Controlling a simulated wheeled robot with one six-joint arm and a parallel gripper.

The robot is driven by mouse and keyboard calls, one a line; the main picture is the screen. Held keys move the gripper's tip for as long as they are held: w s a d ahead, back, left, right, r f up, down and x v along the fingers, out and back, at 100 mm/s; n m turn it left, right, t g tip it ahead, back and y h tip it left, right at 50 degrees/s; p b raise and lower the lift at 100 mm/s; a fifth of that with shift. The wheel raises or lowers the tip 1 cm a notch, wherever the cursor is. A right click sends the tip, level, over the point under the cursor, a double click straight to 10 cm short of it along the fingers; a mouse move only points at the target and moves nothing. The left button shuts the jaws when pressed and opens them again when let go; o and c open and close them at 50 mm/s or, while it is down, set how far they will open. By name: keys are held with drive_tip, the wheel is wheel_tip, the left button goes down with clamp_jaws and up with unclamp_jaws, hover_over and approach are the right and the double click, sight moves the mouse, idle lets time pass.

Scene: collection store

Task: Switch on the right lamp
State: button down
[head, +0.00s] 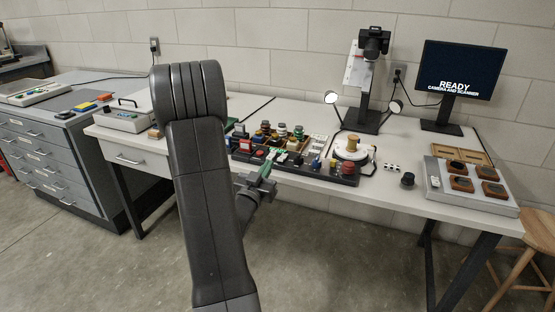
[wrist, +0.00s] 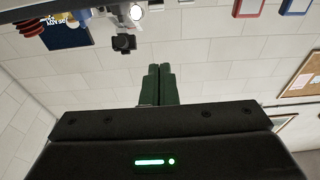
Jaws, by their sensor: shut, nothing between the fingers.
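The right lamp (head: 395,106) is a small round head on a thin arm, right of the black camera stand (head: 368,118). Its face looks greyish, and I cannot tell whether it is lit. The left lamp (head: 331,97) shows a whiter disc on the other side. My gripper (head: 266,168), with green fingers, is in front of the bench's edge, left of and well apart from both lamps. In the wrist view its fingers (wrist: 159,84) are together and empty. A bright lamp disc (wrist: 136,12) shows at the top there; I cannot tell which lamp.
A black tray (head: 297,173) of colourful small items lies near my gripper. A white turntable (head: 350,150) bears a wooden spool. A black knob (head: 407,180), a grey panel with brown blocks (head: 470,199) and a monitor (head: 460,72) reading READY stand right. A stool (head: 540,235) stands at far right.

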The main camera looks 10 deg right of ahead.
drive_tip(key=r, duration=0.2)
hover_over(283, 157)
drive_tip(key=r+v, duration=0.1)
drive_tip(key=v, duration=0.3)
drive_tip(key=shift+f, duration=0.15)
wheel_tip(283, 157, down, 2)
drive_tip(key=shift+w+f, duration=0.1)
drive_tip(key=shift+f, duration=0.1)
drive_tip(key=shift+a+f, duration=0.1)
drive_tip(key=shift+f, duration=0.7)
drive_tip(key=shift+f+b, duration=0.1)
drive_tip(key=shift+b, duration=0.2)
